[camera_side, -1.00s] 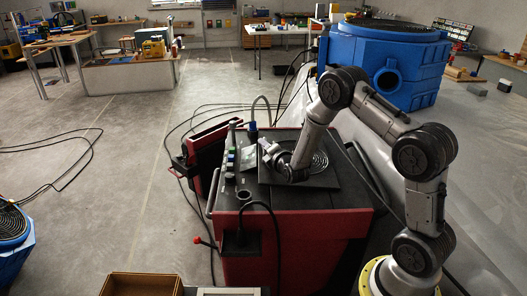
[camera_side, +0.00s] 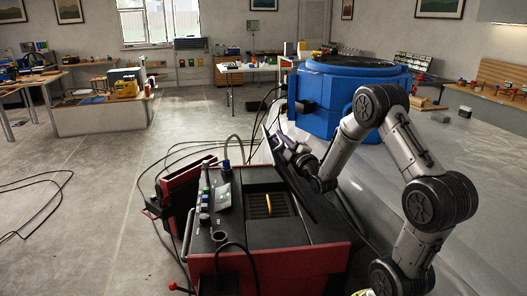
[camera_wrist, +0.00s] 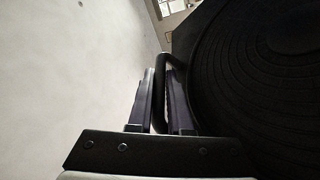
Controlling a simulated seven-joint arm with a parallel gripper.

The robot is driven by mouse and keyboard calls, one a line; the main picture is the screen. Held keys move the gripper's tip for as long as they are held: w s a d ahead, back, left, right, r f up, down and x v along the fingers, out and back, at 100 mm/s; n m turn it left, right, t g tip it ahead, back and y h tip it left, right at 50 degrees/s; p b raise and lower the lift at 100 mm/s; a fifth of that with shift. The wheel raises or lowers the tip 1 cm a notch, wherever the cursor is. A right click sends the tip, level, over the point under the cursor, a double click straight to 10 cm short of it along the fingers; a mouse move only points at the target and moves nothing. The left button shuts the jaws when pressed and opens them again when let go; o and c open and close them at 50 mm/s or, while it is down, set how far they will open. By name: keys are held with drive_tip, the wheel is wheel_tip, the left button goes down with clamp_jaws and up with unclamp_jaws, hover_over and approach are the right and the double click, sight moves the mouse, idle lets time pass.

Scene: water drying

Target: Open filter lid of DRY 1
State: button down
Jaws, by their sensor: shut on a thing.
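The red and black machine (camera_side: 275,245) stands in the middle of the side view. Its dark filter lid (camera_side: 315,200) is swung up, tilted steeply to the right, and the grated opening (camera_side: 258,209) below is exposed with a yellow piece (camera_side: 268,203) in it. My gripper (camera_side: 291,148) is at the raised lid's upper part. In the wrist view my gripper (camera_wrist: 160,98) has its two fingers on either side of the lid's dark bar handle (camera_wrist: 164,62), shut on it. The lid's ringed face (camera_wrist: 250,85) fills the right of that view.
A big blue round tank (camera_side: 350,85) stands behind the machine. Control knobs (camera_side: 205,205) and a hose (camera_side: 226,155) are on the machine's left top. Cables (camera_side: 190,145) lie on the floor. The floor at left is largely free.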

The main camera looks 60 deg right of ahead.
drive_tip(key=s+d+r+m+h, duration=0.1)
drive_tip(key=s+d+m+h, duration=0.1)
drive_tip(key=s+d+m, duration=0.3)
drive_tip(key=shift+s+r, duration=0.4)
drive_tip(key=shift+s, duration=0.6)
drive_tip(key=shift+d, duration=0.1)
drive_tip(key=c, duration=1.1)
unclamp_jaws()
drive_tip(key=shift+s, duration=0.1)
drive_tip(key=v, duration=1.2)
drive_tip(key=shift+f, duration=0.1)
